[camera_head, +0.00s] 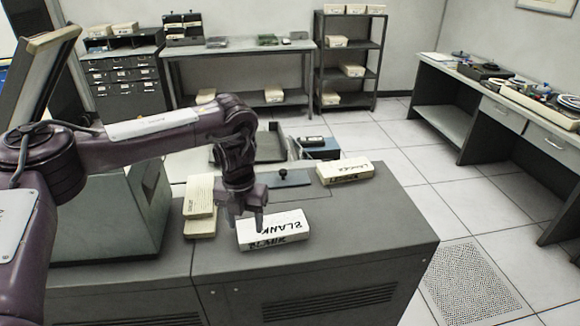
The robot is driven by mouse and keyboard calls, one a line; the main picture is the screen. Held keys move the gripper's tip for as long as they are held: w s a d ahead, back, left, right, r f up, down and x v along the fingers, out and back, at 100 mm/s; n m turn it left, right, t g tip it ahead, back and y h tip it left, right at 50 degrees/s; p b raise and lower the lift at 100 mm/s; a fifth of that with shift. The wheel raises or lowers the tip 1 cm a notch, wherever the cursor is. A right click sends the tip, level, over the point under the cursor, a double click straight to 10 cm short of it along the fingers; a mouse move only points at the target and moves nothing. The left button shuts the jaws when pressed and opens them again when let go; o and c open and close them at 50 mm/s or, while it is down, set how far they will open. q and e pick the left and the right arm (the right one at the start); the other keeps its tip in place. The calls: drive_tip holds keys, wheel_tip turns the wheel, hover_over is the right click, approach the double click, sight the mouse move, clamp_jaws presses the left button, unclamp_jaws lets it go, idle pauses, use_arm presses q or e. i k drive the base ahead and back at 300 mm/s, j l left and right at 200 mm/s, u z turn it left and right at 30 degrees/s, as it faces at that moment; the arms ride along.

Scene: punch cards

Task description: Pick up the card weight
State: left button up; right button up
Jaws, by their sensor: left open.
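The card weight appears to be the flat blue-grey plate with a black knob (284,182) on the grey machine top (365,225), behind the BLANK box. My left gripper (246,222) points down with its fingers apart and empty. In the picture it overlaps the left end of the white box marked BLANK (285,230); I cannot tell whether it touches it. The gripper is nearer the front and left of the plate. My right gripper is not in view.
Cream boxes (200,200) are stacked left of the gripper. A box marked LEDGER (345,171) lies right of the plate. A blue device (322,148) stands behind. The machine top's right front is bare. Shelves (350,55) and a side desk (470,90) stand farther off.

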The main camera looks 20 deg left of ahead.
sight(284, 179)
drive_tip(key=i, duration=1)
